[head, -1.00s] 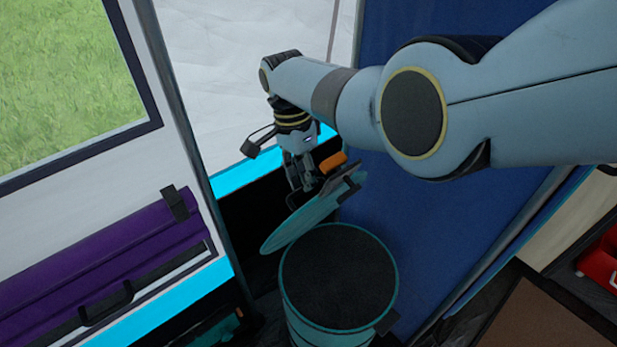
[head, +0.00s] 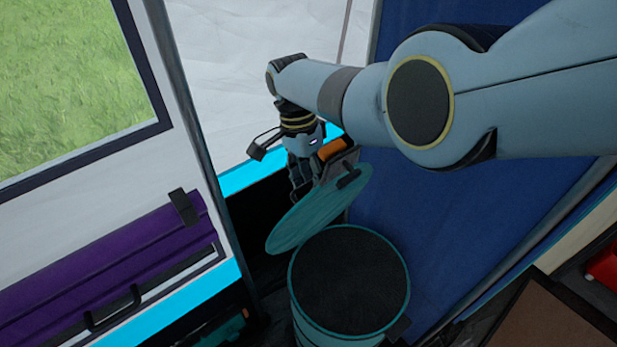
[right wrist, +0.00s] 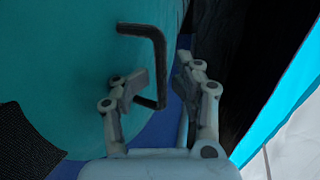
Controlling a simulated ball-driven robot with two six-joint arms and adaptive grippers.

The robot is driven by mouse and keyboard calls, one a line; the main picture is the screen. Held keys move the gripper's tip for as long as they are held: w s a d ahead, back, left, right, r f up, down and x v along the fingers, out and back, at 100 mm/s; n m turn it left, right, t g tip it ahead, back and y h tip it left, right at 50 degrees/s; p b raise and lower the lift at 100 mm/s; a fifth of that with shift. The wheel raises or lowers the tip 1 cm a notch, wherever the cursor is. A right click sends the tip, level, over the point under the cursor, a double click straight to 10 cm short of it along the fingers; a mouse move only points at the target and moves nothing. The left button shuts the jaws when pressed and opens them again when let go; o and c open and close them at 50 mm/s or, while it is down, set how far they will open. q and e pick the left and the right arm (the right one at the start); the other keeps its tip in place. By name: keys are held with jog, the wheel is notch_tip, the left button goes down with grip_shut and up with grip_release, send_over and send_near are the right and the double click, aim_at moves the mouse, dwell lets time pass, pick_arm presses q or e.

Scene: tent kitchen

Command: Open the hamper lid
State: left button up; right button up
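The hamper (head: 297,312) is a round teal-rimmed bin, and its dark inside shows from above. Its teal lid (head: 310,218) stands raised and steeply tilted at the far side of the rim, clear of the mouth. My right gripper (head: 303,190) is at the lid's far side, partly hidden by it. In the right wrist view, the dark bracket-shaped handle (right wrist: 157,50) stands out from the teal lid (right wrist: 70,60). My right gripper's fingers (right wrist: 160,85) are apart, with the handle's lower part between or just beyond them. I cannot tell whether they touch it. My left gripper is out of view.
A blue fabric wall (head: 440,235) stands close on the hamper's right. A purple roll (head: 110,250) lies at the left by a window. A brown surface (head: 545,315) and a red object (head: 605,265) are at the lower right.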

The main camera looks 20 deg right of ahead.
jog(key=shift+w+r, duration=0.2)
jog(key=v, duration=1.1)
jog(key=shift+r, duration=0.4)
